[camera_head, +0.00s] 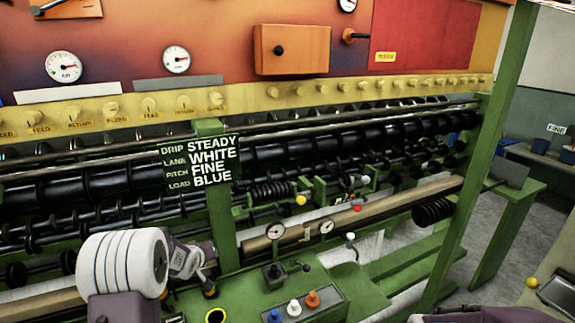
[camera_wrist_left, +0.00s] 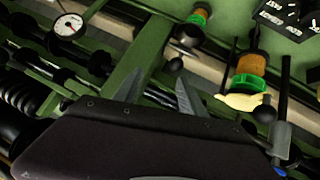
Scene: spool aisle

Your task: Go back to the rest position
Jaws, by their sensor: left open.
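My left arm comes in at the lower left of the head view, in front of the green spool machine (camera_head: 225,235). Its fingers are hard to make out there. In the left wrist view my left gripper (camera_wrist_left: 160,78) shows two separated grey fingertips with nothing between them. Green machine rails and black rollers lie beyond them. My right gripper is not in view; only a purple piece, possibly of my right arm, shows at the bottom right edge of the head view.
A sign (camera_head: 200,163) reads STEADY, WHITE, FINE, BLUE. A control box with blue, white and orange knobs (camera_head: 312,299) stands below it. A green post (camera_head: 485,150) rises at right. In the wrist view, a gauge (camera_wrist_left: 68,25) and a pale yellow piece (camera_wrist_left: 241,101) flank the gripper.

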